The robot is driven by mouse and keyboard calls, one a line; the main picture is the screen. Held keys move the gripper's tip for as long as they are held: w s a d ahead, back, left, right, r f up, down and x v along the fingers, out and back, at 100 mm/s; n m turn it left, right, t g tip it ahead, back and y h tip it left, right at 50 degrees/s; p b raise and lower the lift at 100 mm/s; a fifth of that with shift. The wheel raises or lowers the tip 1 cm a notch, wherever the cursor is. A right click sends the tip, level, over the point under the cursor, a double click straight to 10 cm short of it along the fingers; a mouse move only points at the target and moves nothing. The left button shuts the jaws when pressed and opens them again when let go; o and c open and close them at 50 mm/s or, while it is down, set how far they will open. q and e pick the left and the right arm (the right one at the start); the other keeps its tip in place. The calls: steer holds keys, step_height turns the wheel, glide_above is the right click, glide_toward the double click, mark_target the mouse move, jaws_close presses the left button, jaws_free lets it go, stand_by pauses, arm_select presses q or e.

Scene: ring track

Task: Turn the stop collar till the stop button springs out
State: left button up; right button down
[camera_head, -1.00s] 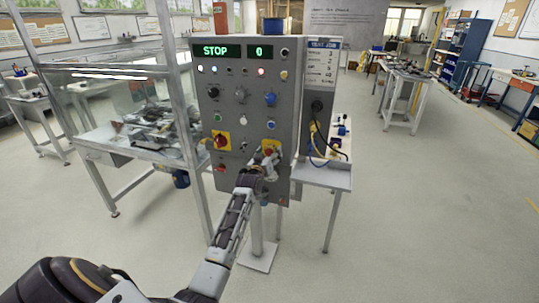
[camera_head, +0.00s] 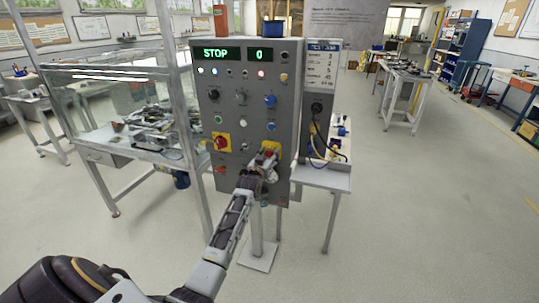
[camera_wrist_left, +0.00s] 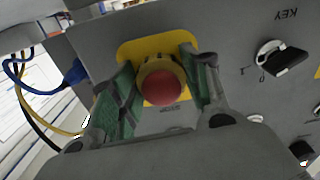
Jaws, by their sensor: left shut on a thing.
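The stop button (camera_wrist_left: 163,88) is a red mushroom head in the left wrist view. The yellow stop collar (camera_wrist_left: 152,66) rings it, in front of a yellow plate (camera_wrist_left: 128,49) on the grey panel. My left gripper (camera_wrist_left: 163,82) has a green-padded finger on each side of the collar and is shut on it. The red head shows between the fingers, facing the camera. In the head view my left gripper (camera_head: 268,162) is at the lower right of the control panel (camera_head: 230,76) and partly covers the button and collar. My right gripper is in neither view.
A key switch (camera_wrist_left: 281,57) is beside the yellow plate in the wrist view. A red rotary switch (camera_head: 221,142) on yellow is left of my gripper. The panel display (camera_head: 216,52) reads STOP and 0. A side shelf (camera_head: 325,178) with cables adjoins the panel's right.

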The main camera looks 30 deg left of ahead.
arm_select(q)
steer(key=shift+r+m, duration=0.1)
steer(key=shift+m, duration=0.3)
steer(key=shift+m+p, duration=0.4)
steer(key=shift+p, duration=0.05)
steer(key=m+p, duration=0.1)
steer(key=m, duration=0.1)
steer(key=shift+a+m, duration=0.1)
steer(key=shift+m, duration=0.2)
steer(key=shift+m+p, duration=0.3)
steer(key=shift+m, duration=0.7)
steer(key=shift+m+p, duration=0.3)
steer(key=shift+m, duration=0.3)
steer(key=o, duration=1)
steer(key=shift+s, duration=0.25)
steer(key=shift+s+d, duration=0.2)
steer(key=shift+s, duration=0.45)
steer(key=v, duration=1)
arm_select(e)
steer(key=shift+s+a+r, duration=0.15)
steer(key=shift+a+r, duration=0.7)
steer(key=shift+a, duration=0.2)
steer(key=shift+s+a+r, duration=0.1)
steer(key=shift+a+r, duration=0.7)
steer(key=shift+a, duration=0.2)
